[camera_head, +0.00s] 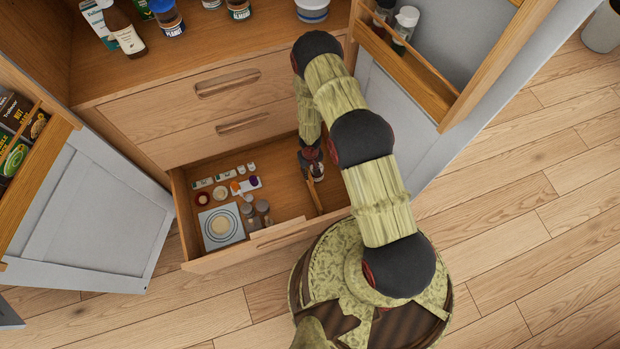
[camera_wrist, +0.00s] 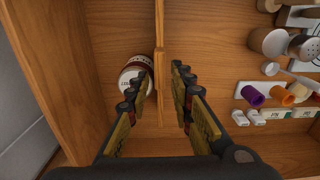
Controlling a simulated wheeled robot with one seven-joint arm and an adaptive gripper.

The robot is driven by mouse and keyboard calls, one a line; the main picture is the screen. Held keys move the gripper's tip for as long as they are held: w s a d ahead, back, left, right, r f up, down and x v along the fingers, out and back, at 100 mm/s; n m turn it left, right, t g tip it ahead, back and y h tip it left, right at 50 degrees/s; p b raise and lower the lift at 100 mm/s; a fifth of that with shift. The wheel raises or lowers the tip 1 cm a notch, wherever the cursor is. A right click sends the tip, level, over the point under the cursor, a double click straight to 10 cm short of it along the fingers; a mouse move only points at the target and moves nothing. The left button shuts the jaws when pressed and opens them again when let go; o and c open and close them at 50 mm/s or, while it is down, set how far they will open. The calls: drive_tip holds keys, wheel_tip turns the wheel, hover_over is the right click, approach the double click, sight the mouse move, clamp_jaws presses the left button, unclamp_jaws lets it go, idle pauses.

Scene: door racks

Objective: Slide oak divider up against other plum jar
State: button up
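The oak divider (camera_head: 315,195) stands as a thin upright board in the open lower drawer, right of its middle. In the wrist view the divider (camera_wrist: 161,45) runs between my two fingers. My gripper (camera_wrist: 164,82) is open around it, with a gap at the right finger. In the head view my gripper (camera_head: 311,163) reaches down into the drawer.
Left in the drawer are a square box with a round pattern (camera_head: 221,225), shakers (camera_head: 264,208) and small bottles. The wrist view shows a purple cup (camera_wrist: 253,96) and an orange cup (camera_wrist: 282,97). The drawer floor (camera_wrist: 205,45) is bare right of the divider there.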

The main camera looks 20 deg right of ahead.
sight(310, 177)
drive_tip(key=shift+f, duration=0.45)
wheel_tip(310, 177, down, 7)
drive_tip(key=b, duration=0.3)
drive_tip(key=shift+b, duration=0.3)
drive_tip(key=shift+c, duration=1)
drive_tip(key=c, duration=0.4)
